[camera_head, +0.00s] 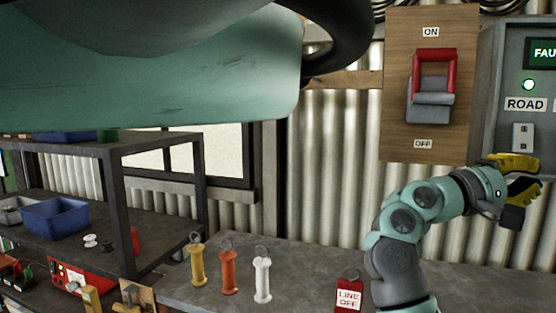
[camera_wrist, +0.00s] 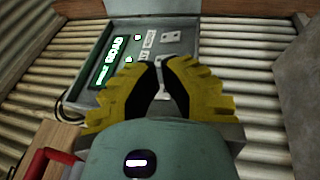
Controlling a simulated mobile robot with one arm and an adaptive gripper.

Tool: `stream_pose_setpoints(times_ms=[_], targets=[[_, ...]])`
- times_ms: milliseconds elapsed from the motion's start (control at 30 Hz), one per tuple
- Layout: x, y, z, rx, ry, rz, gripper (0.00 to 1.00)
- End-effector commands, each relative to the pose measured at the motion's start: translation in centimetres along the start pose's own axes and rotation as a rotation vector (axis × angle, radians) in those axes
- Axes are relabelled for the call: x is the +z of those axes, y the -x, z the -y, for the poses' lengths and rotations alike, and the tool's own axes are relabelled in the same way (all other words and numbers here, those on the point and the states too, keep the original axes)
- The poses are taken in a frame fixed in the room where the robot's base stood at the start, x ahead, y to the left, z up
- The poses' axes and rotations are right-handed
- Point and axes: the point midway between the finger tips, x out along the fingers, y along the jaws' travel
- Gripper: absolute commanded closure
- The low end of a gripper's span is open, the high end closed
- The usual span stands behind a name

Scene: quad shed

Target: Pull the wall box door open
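The grey wall box (camera_head: 490,88) is at the right edge of the head view, cut off by the frame. Its face has a lit display, a green light, a ROAD label and a switch. In the wrist view the box (camera_wrist: 118,37) lies beyond my fingertips, turned on its side.
A wooden board (camera_head: 395,90) with a red-handled ON/OFF switch (camera_head: 432,90) is left of the box. The bench (camera_head: 310,262) bears yellow, orange and white handles and a red LINE OFF tag (camera_head: 349,296). A large teal body (camera_head: 150,70) blocks the upper left.

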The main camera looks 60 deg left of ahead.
Motion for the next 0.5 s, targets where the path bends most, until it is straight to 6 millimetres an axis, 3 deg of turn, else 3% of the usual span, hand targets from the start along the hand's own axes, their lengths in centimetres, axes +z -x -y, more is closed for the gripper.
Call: stream_pose_setpoints(times_ms=[100,200,367,500], targets=[[3.0,1.7,-0.4,-0.113,-0.035,0.112,1.00],[4.8,2.5,0.0,-0.189,-0.054,0.177,1.00],[5.8,2.9,0.2,-0.234,-0.063,0.212,1.00],[6.1,1.6,0.3,-0.233,-0.061,0.216,1.00]])
